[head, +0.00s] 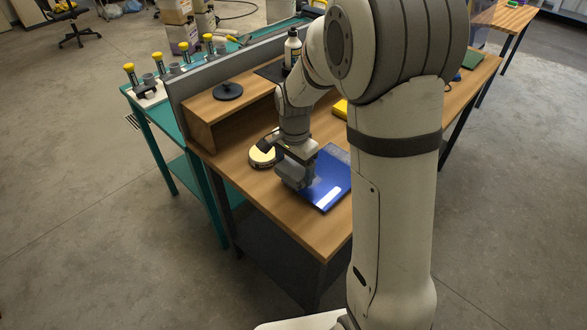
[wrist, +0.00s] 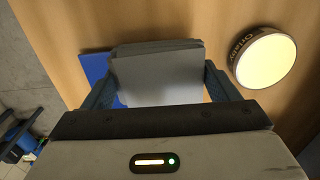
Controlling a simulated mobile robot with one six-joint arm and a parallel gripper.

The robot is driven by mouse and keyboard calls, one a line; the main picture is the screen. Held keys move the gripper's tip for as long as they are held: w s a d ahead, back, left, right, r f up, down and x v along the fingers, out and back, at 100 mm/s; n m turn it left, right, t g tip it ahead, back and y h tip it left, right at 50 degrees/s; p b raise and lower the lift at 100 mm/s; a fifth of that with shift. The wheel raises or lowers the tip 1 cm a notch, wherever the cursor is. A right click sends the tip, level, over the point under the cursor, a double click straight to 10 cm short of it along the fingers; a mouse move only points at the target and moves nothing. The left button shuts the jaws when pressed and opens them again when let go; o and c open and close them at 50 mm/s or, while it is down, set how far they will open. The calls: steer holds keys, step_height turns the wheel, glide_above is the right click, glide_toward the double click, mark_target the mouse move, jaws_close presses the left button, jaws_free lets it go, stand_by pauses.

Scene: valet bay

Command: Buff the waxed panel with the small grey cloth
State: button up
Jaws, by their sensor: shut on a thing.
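My gripper (head: 296,168) is shut on the small grey cloth (wrist: 157,78), a folded, block-like grey piece that fills the space between the two fingers in the wrist view. The waxed panel (head: 328,180) is a glossy blue sheet flat on the wooden bench, with a bright reflection near its front. The gripper and cloth are at the panel's left edge in the head view. In the wrist view the panel (wrist: 95,66) shows only in part, behind the cloth. I cannot tell whether the cloth touches it.
A round tin with a pale yellow top (head: 264,155) stands on the bench close to the gripper; it also shows in the wrist view (wrist: 265,60). A wooden shelf (head: 205,115) carries a black disc (head: 228,90) and a bottle (head: 292,48). A yellow item (head: 340,109) lies behind the panel.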

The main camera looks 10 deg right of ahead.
steer(key=shift+r+p, duration=1.3)
steer(key=shift+r, duration=0.9)
steer(key=shift+f, duration=0.15)
